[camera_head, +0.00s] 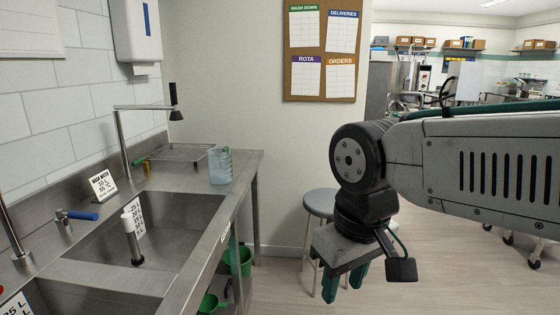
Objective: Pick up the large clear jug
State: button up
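The large clear jug (220,168) stands upright on the steel counter, at the right end of the sink unit near its front edge. It looks pale blue and see-through. I cannot make out its handle clearly. My gripper (344,284) hangs at the lower right of the jug, out past the counter and in front of the stool. Its teal fingers point down and are apart, with nothing between them.
A steel sink basin (160,225) with a tall tap (122,145) lies left of the jug. A wire rack (180,152) sits behind it. A round stool (318,205) stands right of the counter. Green buckets (243,262) are under the counter. Open floor lies to the right.

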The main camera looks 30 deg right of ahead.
aim_at(219, 159)
jog(key=z, duration=0.7)
jog(key=i, duration=0.85)
jog(key=z, duration=0.55)
jog(key=i, duration=0.7)
jog(key=u, duration=0.8)
jog(key=i, duration=0.9)
jog(key=u, duration=0.8)
